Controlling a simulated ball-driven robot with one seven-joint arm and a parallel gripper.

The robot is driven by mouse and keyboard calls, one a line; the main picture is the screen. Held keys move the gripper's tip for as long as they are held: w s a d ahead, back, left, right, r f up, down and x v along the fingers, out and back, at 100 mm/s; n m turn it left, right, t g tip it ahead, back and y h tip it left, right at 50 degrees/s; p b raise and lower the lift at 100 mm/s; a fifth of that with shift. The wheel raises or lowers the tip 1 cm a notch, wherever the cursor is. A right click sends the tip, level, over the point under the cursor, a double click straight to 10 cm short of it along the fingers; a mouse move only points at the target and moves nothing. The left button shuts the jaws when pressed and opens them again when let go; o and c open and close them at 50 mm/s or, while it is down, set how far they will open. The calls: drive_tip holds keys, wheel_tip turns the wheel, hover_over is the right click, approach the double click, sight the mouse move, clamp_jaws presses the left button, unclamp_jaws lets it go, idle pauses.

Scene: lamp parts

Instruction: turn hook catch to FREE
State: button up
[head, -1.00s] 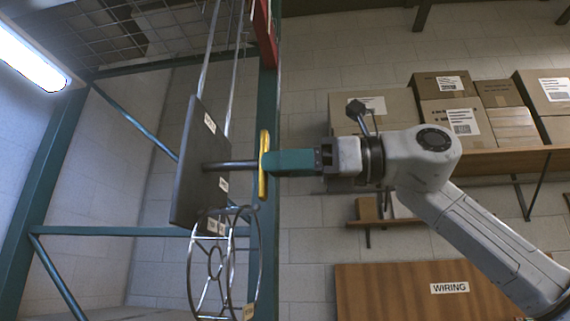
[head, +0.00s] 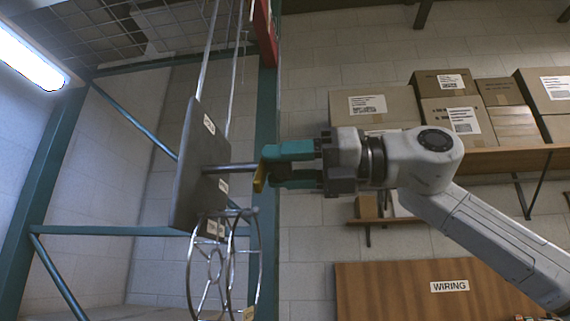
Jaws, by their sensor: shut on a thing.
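The hook catch has a dark upright panel (head: 188,165) with several small labels, too small to read. My gripper (head: 267,168) comes in level from the right.
A round wire frame (head: 205,275) hangs just below the panel. A teal post (head: 264,120) stands behind the fingertips. Boxes (head: 450,115) sit on a shelf at the right, behind my arm. A wooden board marked WIRING (head: 400,288) is below.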

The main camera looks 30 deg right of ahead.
drive_tip(key=m, duration=0.5)
drive_tip(key=shift+m, duration=0.3)
drive_tip(key=shift+m+p, duration=0.45)
drive_tip(key=shift+m, duration=1.85)
drive_tip(key=o, duration=1)
drive_tip(key=b+v, duration=0.2)
drive_tip(key=v, duration=0.8)
drive_tip(key=shift+s+d+b, duration=0.25)
drive_tip(key=shift+d+b, duration=0.05)
drive_tip(key=shift+b, duration=0.05)
